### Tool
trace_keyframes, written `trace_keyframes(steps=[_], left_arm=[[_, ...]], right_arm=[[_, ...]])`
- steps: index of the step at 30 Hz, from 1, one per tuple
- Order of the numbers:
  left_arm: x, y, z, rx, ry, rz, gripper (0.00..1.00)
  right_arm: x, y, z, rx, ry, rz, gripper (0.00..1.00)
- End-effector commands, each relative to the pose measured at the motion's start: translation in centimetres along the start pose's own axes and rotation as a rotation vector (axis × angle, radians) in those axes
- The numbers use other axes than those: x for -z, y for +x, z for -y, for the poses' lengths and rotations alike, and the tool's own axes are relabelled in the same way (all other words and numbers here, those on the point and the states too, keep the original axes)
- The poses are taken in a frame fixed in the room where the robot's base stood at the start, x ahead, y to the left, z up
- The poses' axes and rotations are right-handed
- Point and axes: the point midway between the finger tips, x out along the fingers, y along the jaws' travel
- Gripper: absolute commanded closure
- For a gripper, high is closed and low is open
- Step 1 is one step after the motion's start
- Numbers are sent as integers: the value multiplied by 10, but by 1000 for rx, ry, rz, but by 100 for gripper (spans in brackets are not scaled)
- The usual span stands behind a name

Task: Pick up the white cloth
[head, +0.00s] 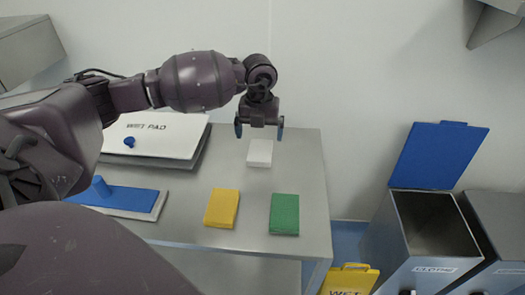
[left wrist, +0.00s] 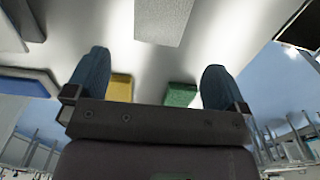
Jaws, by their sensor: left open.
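The white cloth (head: 260,153) is a small folded rectangle lying flat on the metal table (head: 180,195), towards its back right. It also shows at the top of the left wrist view (left wrist: 163,20), partly cut off by the frame edge. My left gripper (head: 259,130) hangs pointing down over the cloth, with its blue-tipped fingers apart and nothing between them. In the left wrist view the open fingers (left wrist: 145,85) stand apart, with the cloth beyond them. My right gripper is not in view.
A yellow cloth (head: 222,208) and a green cloth (head: 284,214) lie nearer the front. A white-lidded box marked WET PAD (head: 155,136) and a blue-lidded tray (head: 120,199) stand left. Right of the table are an open bin (head: 430,225) and yellow sign (head: 348,281).

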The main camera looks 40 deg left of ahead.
Motion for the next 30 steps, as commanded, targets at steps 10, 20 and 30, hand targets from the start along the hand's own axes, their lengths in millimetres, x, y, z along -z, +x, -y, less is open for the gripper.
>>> trace_keyframes(steps=[10, 20, 30], left_arm=[[-1, 36, 0, -1, 1, -2, 0], [-6, 79, -2, -2, 0, -7, 0], [-6, 83, -2, 1, 1, -1, 2]], right_arm=[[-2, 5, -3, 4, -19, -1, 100], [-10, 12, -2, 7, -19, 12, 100], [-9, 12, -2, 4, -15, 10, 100]])
